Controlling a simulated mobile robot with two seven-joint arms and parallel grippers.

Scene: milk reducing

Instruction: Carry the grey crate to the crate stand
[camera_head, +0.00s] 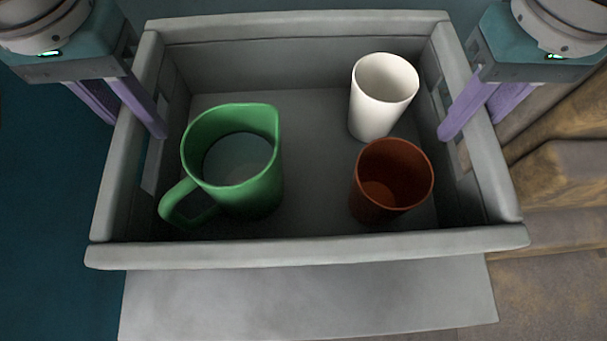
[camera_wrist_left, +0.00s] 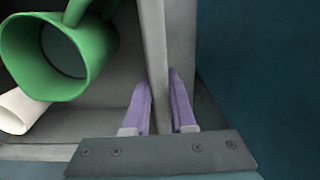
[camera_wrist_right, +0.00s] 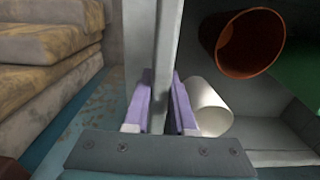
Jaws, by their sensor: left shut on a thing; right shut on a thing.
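The grey crate (camera_head: 300,254) fills the middle of the head view. Inside it stand a green jug (camera_head: 262,180) at the left, a white cup (camera_head: 378,105) at the back right and a brown cup (camera_head: 375,205) in front of the white one. My left gripper (camera_head: 125,115) is shut on the crate's left wall, one finger on each side of it, as the left wrist view (camera_wrist_left: 160,105) shows. My right gripper (camera_head: 470,118) is shut on the right wall the same way, seen in the right wrist view (camera_wrist_right: 160,105). I cannot identify the crate stand for certain.
A flat grey surface (camera_head: 305,305) shows below the crate's front edge; I cannot tell its height. Stacked brown, worn blocks or steps (camera_head: 565,175) lie close to the crate's right side. A dark blue area (camera_head: 45,220) on the left is bare.

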